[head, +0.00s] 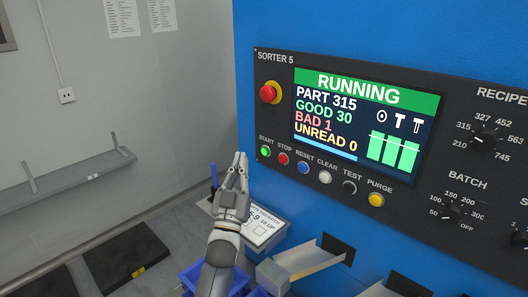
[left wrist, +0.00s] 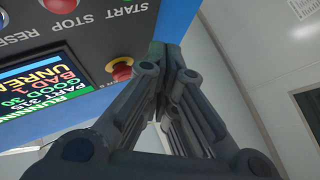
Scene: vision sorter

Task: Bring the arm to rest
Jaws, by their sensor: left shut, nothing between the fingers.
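My left gripper (head: 238,163) is in front of the sorter's blue side, to the left of and a little below the green START button (head: 265,151). Its fingers are shut with nothing between them and appear apart from the panel. In the left wrist view the closed fingers (left wrist: 185,75) fill the middle, with the panel at upper left. The sorter screen (head: 366,120) reads RUNNING, PART 315, GOOD 30, BAD 1, UNREAD 0. My right gripper is in neither view.
A red emergency knob (head: 269,92) sticks out of the panel above START. A sheet on a stand (head: 264,228), blue bins (head: 190,276) and metal chutes (head: 305,260) lie below. A grey wall shelf (head: 70,182) is at left. Open room lies between shelf and sorter.

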